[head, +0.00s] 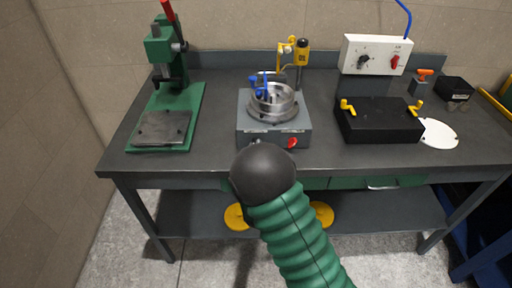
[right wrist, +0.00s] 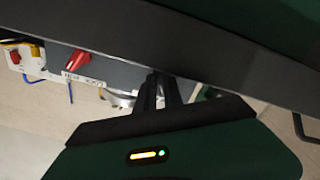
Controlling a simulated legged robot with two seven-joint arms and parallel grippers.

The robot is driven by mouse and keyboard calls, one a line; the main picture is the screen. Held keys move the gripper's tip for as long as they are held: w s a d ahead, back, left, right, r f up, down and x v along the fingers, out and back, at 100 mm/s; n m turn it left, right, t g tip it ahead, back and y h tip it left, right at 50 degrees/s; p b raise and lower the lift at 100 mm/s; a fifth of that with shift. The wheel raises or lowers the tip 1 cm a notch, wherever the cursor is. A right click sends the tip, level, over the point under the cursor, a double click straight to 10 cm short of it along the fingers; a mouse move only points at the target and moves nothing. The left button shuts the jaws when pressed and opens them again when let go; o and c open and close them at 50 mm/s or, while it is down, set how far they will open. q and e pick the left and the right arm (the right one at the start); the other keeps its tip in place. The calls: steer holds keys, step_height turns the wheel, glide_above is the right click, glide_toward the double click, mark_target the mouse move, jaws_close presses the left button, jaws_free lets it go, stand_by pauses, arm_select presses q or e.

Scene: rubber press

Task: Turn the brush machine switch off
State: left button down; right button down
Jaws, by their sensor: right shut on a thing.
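The brush machine (head: 245,128) is a grey box on the table with a round metal bowl (head: 274,104) and blue brushes on top. A red switch knob (head: 292,143) is on the right of its front face; it also shows in the right wrist view (right wrist: 77,62). My right arm's black rounded end stands before the machine's front left in the head view and hides the fingers. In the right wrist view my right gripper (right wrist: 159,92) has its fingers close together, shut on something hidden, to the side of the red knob. My left gripper is out of view.
A green press (head: 165,105) stands at the left. A black block (head: 378,122) with yellow clamps and a white control box (head: 376,55) with a red switch are at the right. A white disc (head: 438,133) lies beside the block. The table's front edge is close to my arm.

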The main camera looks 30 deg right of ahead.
steer(key=shift+a+f, duration=0.1)
stand_by(0.3)
steer(key=c, duration=1.5)
jaws_free()
steer(key=shift+o, duration=0.2)
steer(key=p+v, duration=0.7)
steer(key=v, duration=1)
steer(key=shift+p, duration=0.3)
